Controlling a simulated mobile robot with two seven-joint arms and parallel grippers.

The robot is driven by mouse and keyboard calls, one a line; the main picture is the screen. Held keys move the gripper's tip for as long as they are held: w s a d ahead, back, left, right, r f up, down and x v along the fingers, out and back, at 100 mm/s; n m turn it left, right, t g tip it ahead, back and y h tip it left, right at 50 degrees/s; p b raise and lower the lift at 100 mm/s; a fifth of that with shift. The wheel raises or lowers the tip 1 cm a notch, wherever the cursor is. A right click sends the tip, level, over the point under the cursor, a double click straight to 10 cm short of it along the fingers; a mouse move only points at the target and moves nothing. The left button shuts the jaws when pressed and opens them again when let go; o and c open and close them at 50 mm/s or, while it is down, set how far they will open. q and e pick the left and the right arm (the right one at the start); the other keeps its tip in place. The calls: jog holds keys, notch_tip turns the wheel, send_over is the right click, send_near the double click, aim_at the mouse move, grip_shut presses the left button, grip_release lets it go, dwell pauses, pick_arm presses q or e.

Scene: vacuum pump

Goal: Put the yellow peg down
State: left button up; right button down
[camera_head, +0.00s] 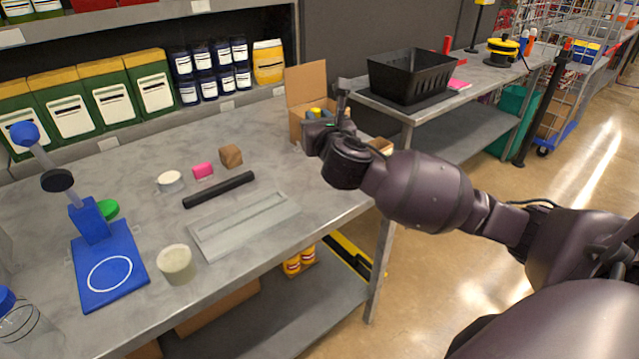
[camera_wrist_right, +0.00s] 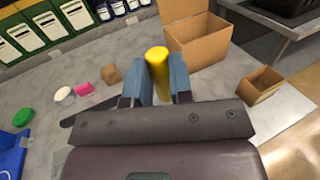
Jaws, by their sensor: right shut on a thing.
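The yellow peg (camera_wrist_right: 158,66) stands between the two blue-grey fingers of my right gripper (camera_wrist_right: 161,80) in the right wrist view. The fingers are shut on it. In the head view my right gripper (camera_head: 318,117) is over the right part of the grey table, just in front of an open cardboard box (camera_head: 305,85). Only a small bit of yellow shows there, and I cannot tell if it is the peg. Whether the peg's lower end touches anything is hidden. My left gripper is in neither view.
On the table (camera_head: 150,215) are a brown block (camera_head: 230,156), a pink block (camera_head: 203,171), a white round piece (camera_head: 170,181), a black bar (camera_head: 219,189), a clear tray (camera_head: 243,222) and a blue stand (camera_head: 108,270). A small open box (camera_wrist_right: 262,84) stands right of the gripper.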

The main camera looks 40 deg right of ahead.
notch_tip(320, 180, down, 15)
jog(key=b, duration=0.3)
jog(key=shift+r+b, duration=0.2)
jog(key=shift+b, duration=0.2)
jog(key=shift+f, duration=0.25)
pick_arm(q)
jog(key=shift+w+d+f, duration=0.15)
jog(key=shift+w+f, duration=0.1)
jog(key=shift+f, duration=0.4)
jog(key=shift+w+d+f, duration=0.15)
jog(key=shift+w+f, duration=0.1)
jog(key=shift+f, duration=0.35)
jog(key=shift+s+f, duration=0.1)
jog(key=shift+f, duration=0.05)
pick_arm(e)
jog(key=c, duration=1)
grip_release()
jog(key=shift+f, duration=0.1)
